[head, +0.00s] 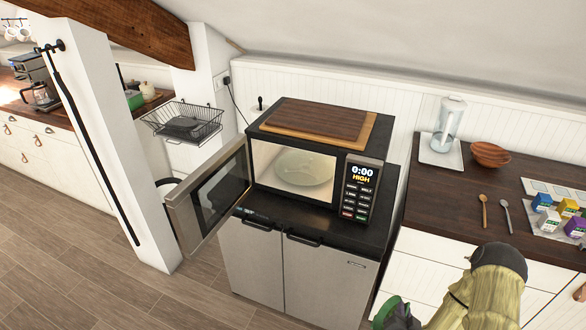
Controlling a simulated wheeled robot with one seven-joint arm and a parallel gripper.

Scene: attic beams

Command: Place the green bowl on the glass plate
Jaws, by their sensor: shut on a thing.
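The glass plate (304,172) lies inside the open microwave (262,201), a clear round disc on the cavity floor. The microwave door (211,196) is swung open to the left. The green bowl (388,309) shows at the bottom edge of the head view, tilted on its side and partly cut off. My gripper (402,321) is shut on the bowl, in front of the cabinet and well below and to the right of the plate. The fingertips are mostly hidden or out of frame.
Wooden boards (316,122) lie on the microwave. The right counter (436,190) holds a jug (449,123), a wooden bowl (490,155), spoons and small boxes. A white post (105,150) and wire rack (182,122) stand left. The floor at lower left is clear.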

